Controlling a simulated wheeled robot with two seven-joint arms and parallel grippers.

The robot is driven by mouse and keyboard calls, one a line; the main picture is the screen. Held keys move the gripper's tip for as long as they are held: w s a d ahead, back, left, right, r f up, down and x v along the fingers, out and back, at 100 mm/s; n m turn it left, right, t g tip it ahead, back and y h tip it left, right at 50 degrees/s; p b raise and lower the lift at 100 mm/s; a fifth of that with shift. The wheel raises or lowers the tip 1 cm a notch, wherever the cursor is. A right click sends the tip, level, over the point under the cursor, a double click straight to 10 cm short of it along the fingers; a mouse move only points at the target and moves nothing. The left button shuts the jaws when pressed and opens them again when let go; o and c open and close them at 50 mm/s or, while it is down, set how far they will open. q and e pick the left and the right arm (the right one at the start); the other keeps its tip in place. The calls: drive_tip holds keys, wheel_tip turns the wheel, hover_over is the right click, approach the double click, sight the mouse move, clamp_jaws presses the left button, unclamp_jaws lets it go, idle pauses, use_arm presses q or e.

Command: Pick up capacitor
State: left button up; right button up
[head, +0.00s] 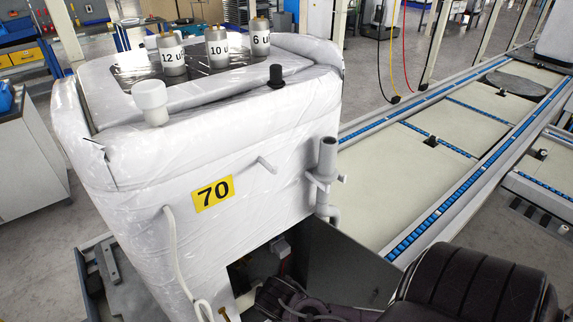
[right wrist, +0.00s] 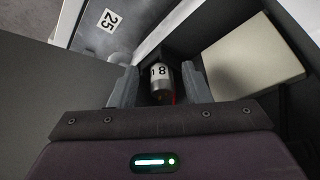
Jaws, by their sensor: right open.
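In the right wrist view a small cylindrical capacitor (right wrist: 161,74) with a white label, reading something like "18", stands in a dark recess. My right gripper (right wrist: 160,82) is open, with one grey finger on each side of the capacitor. Gaps show between the fingers and the capacitor, so they look apart from it. In the head view three silver capacitors labelled 12 u (head: 173,56), 10 u (head: 217,48) and 6 u (head: 261,38) stand on top of the wrapped machine. My right arm reaches the machine's lower opening there; its fingertips are hidden. My left gripper is not in view.
The white plastic-wrapped machine (head: 150,185) bears a yellow "70" label (head: 213,193). A dark panel (head: 345,265) stands beside its opening. A beige block (right wrist: 253,65) lies right of the capacitor in the wrist view. A conveyor line (head: 425,150) runs along the right.

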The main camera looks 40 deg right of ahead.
drive_tip(key=w+d, duration=0.1)
drive_tip(key=d, duration=0.1)
drive_tip(key=w+d+p, duration=0.1)
drive_tip(key=w+d, duration=0.1)
drive_tip(key=shift+w+d+r, duration=0.1)
drive_tip(key=shift+d, duration=0.05)
drive_tip(key=shift+p+x, duration=0.5)
drive_tip(key=shift+x, duration=0.6)
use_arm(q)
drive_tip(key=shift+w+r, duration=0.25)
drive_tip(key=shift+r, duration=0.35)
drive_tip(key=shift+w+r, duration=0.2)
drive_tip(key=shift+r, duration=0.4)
use_arm(e)
drive_tip(key=shift+w+f, duration=0.1)
drive_tip(key=shift+f, duration=0.4)
drive_tip(key=c, duration=0.7)
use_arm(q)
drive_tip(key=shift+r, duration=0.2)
use_arm(e)
drive_tip(key=shift+r, duration=0.2)
drive_tip(key=shift+c, duration=0.2)
